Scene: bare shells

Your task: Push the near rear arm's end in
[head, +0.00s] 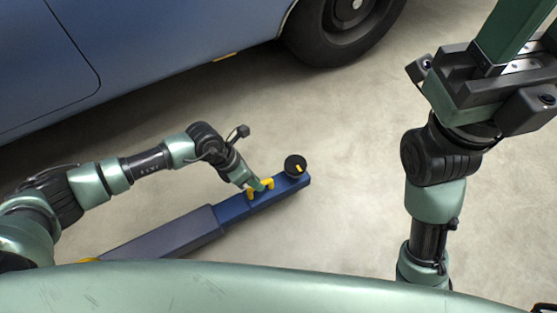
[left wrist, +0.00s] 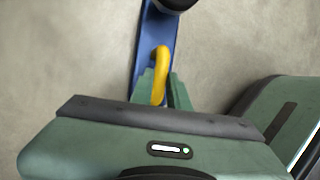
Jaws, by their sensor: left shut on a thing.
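The lift arm lies low over the floor. Its blue inner section (head: 232,208) comes out of a wider grey-blue sleeve (head: 165,236) and ends in a round black pad (head: 295,165). A yellow handle (head: 268,182) stands on the blue section, short of the pad. My left gripper (head: 259,186) is shut on this handle. In the left wrist view the green fingers (left wrist: 161,92) close around the yellow handle (left wrist: 161,62), with the blue section (left wrist: 153,32) behind. My right gripper (head: 512,38) is raised at the upper right, away from the lift arm; its fingertips are out of frame.
A blue car (head: 160,45) stands along the top left, its dark wheel (head: 340,35) at the top middle. Bare concrete floor (head: 350,215) is clear to the right of the pad. My own green body covers the bottom edge and hides the sleeve's near end.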

